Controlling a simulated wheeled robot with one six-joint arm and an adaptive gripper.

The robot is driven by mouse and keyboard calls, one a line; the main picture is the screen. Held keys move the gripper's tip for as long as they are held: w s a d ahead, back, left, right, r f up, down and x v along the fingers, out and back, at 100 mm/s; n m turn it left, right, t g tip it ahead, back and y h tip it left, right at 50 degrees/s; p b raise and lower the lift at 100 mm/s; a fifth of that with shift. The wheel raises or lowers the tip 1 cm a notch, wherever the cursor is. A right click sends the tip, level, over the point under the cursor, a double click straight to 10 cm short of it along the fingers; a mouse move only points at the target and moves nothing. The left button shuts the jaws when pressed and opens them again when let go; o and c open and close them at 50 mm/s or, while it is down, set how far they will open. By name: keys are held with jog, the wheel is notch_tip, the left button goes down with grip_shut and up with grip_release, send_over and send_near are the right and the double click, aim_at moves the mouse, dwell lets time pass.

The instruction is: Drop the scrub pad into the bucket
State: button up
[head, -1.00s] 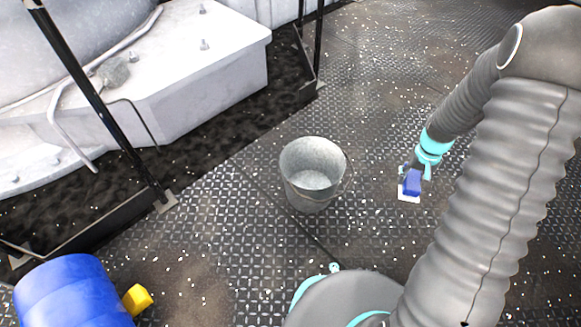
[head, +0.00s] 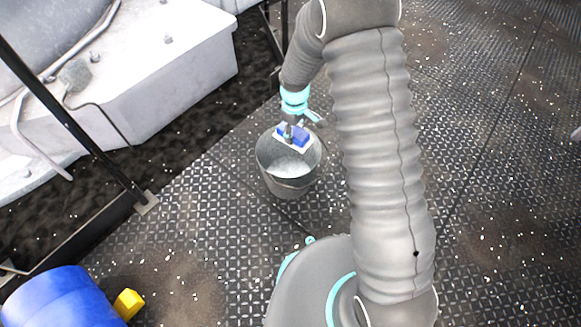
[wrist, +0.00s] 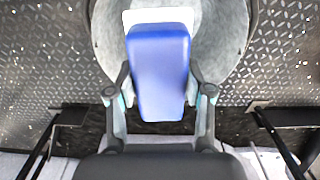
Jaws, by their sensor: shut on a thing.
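The scrub pad is a blue block with a white face; in the head view the pad (head: 295,136) shows over the far part of the bucket's mouth. My gripper (head: 293,131) is shut on it. In the wrist view the pad (wrist: 160,70) sits between the two fingers (wrist: 160,92), its white end pointing to the top of the picture. The grey metal bucket (head: 290,186) stands upright on the deck, and its inside shows behind the pad in the wrist view (wrist: 222,40). The bucket's visible inside looks empty. The exact height of the pad above the rim is hard to tell.
A blue barrel (head: 60,300) with a yellow part (head: 128,304) lies at the lower left. A black railing (head: 75,125) and a white machine housing (head: 150,85) stand at the left. Open deck lies to the right of my arm.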

notch_tip(320, 180, down, 6)
jog(key=b, duration=0.3)
jog(key=shift+d, duration=0.1)
jog(key=o, duration=1.2)
jog(key=shift+r, duration=0.15)
notch_tip(320, 180, up, 12)
jog(key=shift+f, duration=0.1)
